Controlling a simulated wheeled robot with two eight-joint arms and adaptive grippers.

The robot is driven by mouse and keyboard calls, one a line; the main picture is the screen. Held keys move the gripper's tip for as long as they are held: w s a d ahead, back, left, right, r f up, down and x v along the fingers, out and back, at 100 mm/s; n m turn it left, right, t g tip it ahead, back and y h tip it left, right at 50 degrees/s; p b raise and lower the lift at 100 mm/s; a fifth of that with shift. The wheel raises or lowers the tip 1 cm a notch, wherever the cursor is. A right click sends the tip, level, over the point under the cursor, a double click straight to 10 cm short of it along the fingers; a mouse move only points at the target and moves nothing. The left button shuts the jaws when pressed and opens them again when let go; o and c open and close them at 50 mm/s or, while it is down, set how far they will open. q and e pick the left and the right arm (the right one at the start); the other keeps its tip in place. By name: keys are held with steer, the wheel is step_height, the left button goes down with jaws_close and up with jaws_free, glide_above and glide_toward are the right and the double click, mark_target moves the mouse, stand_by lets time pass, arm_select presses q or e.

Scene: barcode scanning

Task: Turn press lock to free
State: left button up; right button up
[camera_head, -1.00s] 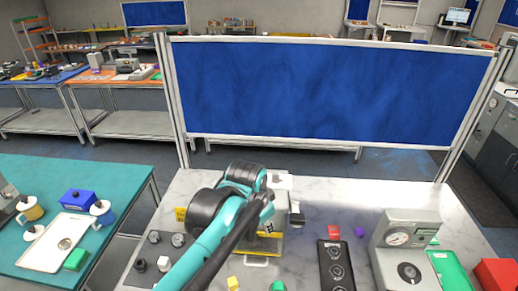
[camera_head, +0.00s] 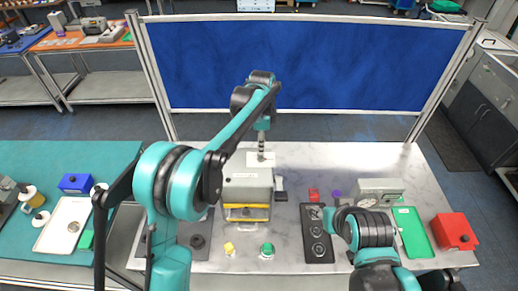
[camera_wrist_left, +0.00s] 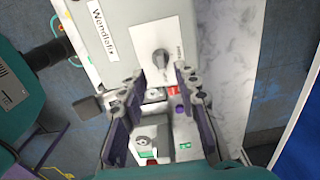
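The press (camera_head: 246,188) is a grey box with a yellow lower part, standing on the marble-topped table. Its white plate (camera_head: 253,158) lies at the back of the top. In the left wrist view, the press (camera_wrist_left: 105,85) carries a label, and a dark grey lock knob (camera_wrist_left: 160,64) sits on the white plate (camera_wrist_left: 168,40). My left gripper (camera_head: 262,148) points down over this plate. In the wrist view its two fingers (camera_wrist_left: 160,84) are apart with nothing between them, and the knob lies just beyond the tips. My right gripper is not visible; only my right arm shows.
A dark panel with round dials (camera_head: 317,235), a grey gauge box (camera_head: 380,191), a green tray (camera_head: 414,234) and a red box (camera_head: 454,232) stand right of the press. Small yellow (camera_head: 229,248) and green (camera_head: 267,250) pieces lie in front. A blue partition (camera_head: 310,62) stands behind.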

mark_target(261, 157)
arm_select(q)
step_height(261, 157, down, 4)
steer(key=shift+w+r, duration=0.1)
steer(key=shift+f, duration=0.3)
jaws_close()
